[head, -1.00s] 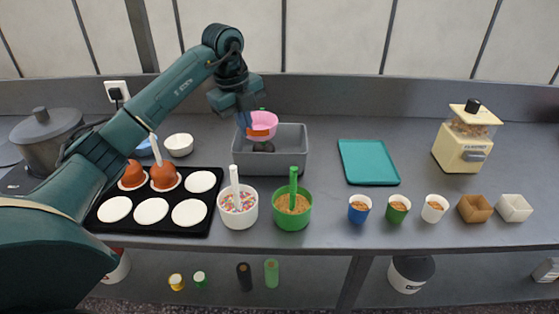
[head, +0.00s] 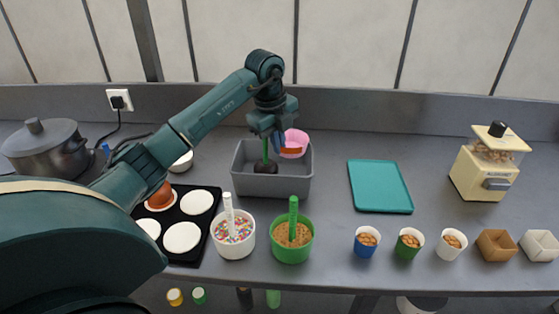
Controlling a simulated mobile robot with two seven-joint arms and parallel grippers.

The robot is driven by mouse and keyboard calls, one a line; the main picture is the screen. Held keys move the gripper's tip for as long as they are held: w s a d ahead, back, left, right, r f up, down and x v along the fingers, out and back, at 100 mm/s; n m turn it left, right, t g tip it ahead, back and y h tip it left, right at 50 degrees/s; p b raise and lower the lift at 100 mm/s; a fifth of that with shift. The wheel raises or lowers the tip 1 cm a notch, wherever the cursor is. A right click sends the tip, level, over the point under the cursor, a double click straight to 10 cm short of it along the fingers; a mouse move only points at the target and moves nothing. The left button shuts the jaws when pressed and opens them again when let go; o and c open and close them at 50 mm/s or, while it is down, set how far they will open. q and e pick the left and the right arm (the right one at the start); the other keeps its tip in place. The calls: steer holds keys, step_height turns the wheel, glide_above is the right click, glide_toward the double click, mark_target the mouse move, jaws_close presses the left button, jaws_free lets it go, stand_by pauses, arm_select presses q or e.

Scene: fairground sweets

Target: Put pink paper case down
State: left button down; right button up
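The pink paper case (head: 298,137) is up at the right end of the grey bin (head: 300,187), at the fingers of my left gripper (head: 285,150). The gripper seems shut on the side of the case, with an orange fingertip showing against it. The gripper partly hides the case. From this view I cannot tell how high the case is above the bin. My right gripper is not in view.
A dark ball (head: 265,168) with a green stick is in the bin. A sprinkle tub (head: 233,248) and a green tub (head: 291,252) stand in front. A teal tray (head: 380,187) lies empty at the right. Several cups stand near the front edge.

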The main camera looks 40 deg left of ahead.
arm_select(q)
steer(key=shift+f, duration=0.7)
step_height(320, 180, down, 3)
steer(key=shift+f, duration=0.1)
steer(key=shift+f, duration=0.65)
steer(key=c, duration=1.7)
jaws_free()
